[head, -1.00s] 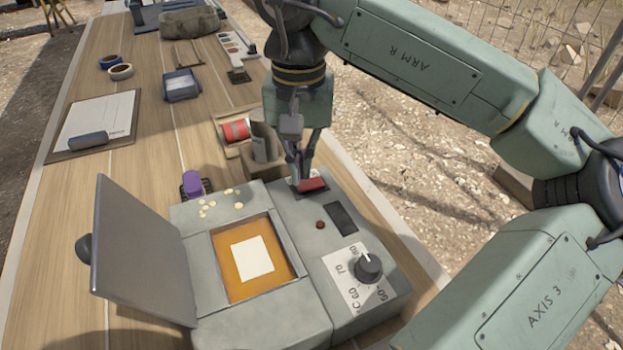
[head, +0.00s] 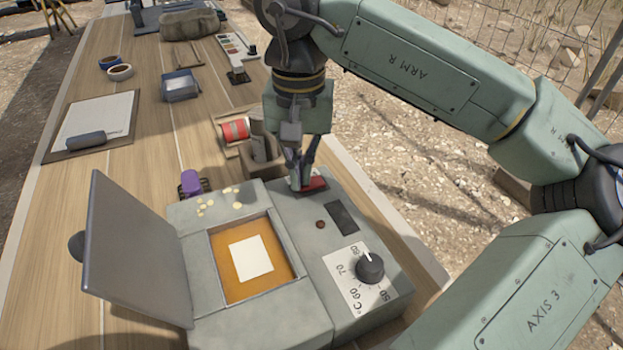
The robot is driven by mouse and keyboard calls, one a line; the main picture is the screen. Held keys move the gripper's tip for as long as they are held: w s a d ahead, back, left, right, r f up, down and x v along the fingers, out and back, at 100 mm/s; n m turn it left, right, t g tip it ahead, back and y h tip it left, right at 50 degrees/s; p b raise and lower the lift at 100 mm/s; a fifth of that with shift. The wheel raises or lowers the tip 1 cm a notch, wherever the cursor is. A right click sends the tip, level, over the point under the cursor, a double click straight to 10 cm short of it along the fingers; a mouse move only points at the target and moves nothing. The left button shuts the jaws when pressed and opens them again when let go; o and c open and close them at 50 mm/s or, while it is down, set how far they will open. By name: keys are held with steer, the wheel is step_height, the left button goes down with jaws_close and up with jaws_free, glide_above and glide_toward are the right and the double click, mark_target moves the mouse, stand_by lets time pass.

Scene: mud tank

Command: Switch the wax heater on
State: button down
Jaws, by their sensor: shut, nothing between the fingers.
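The wax heater (head: 275,318) is a grey box on the wooden table, with its lid (head: 135,250) standing open at the left. Its well holds orange wax (head: 228,275) with a pale square piece (head: 251,258) in it. A red rocker switch (head: 317,184) sits at the far end of its right panel. My gripper (head: 302,186) is shut and empty, pointing down with its tips at the left part of the switch; contact seems likely but is partly hidden. A dark knob (head: 370,266), a small dark red lamp (head: 320,224) and a blank dark display (head: 343,217) are on the same panel.
A brown holder (head: 262,160) and a red spool (head: 235,130) stand just behind the heater. A purple object (head: 191,183) is beside it. A clipboard (head: 92,122), tape rolls (head: 119,72) and a blue box (head: 180,86) lie farther back.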

steer(key=shift+f, duration=0.35)
steer(key=shift+r, duration=0.1)
steer(key=shift+r+p, duration=2.3)
steer(key=shift+r, duration=1.15)
